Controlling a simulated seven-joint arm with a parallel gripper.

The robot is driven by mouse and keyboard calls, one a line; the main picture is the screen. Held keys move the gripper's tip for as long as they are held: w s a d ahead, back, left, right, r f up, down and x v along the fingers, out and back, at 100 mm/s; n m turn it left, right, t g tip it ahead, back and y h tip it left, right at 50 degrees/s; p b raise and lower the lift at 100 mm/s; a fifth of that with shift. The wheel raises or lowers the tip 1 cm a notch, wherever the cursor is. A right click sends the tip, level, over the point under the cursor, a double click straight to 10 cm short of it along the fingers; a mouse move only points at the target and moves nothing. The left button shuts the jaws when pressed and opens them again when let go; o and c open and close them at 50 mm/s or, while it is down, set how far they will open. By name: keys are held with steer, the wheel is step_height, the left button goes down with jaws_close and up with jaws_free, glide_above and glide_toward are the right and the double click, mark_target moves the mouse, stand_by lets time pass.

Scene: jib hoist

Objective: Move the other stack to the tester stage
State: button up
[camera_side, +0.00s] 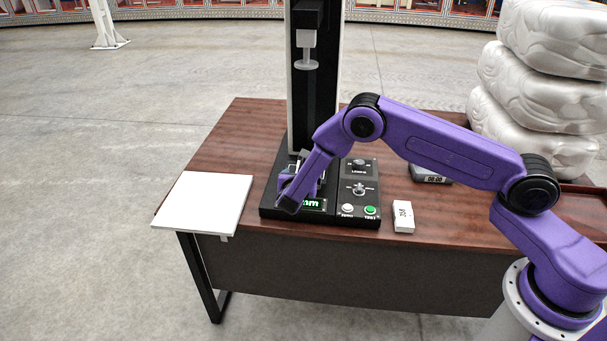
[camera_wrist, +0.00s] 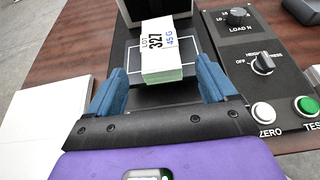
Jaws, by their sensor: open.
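In the wrist view a stack of pale green-white sheets (camera_wrist: 160,50) with a white label reading "LOT 327" and "45 G" is on the dark tester stage (camera_wrist: 134,58), which has a thin white outline. My gripper (camera_wrist: 160,68) is open, with one blue finger on each side of the stack's near end. In the side view my gripper (camera_side: 300,186) is low over the tester base and hides most of the stage and stack. A small white labelled block (camera_side: 403,216), possibly another stack, lies right of the control panel.
The tester's tall column (camera_side: 318,95) carries a round grey platen (camera_side: 306,65) high above the stage. A control panel (camera_side: 359,185) with knobs and buttons adjoins the stage. A white board (camera_side: 203,202) lies at the table's left edge. A small display (camera_side: 430,175) sits behind my arm.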

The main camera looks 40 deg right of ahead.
steer(key=v, duration=0.8)
steer(key=s+d+r+m+g+y, duration=0.25)
steer(key=s+r+m+g, duration=0.35)
steer(key=s+r, duration=0.7)
steer(key=s+d+r+m+g+y, duration=0.1)
steer(key=s+d+m+y, duration=0.1)
steer(key=s, duration=1.1)
steer(key=s+d+r+m+g+y, duration=0.2)
steer(key=s+m+y, duration=0.3)
steer(key=s, duration=0.8)
steer(key=shift+s+m, duration=0.3)
steer(key=shift+m, duration=0.4)
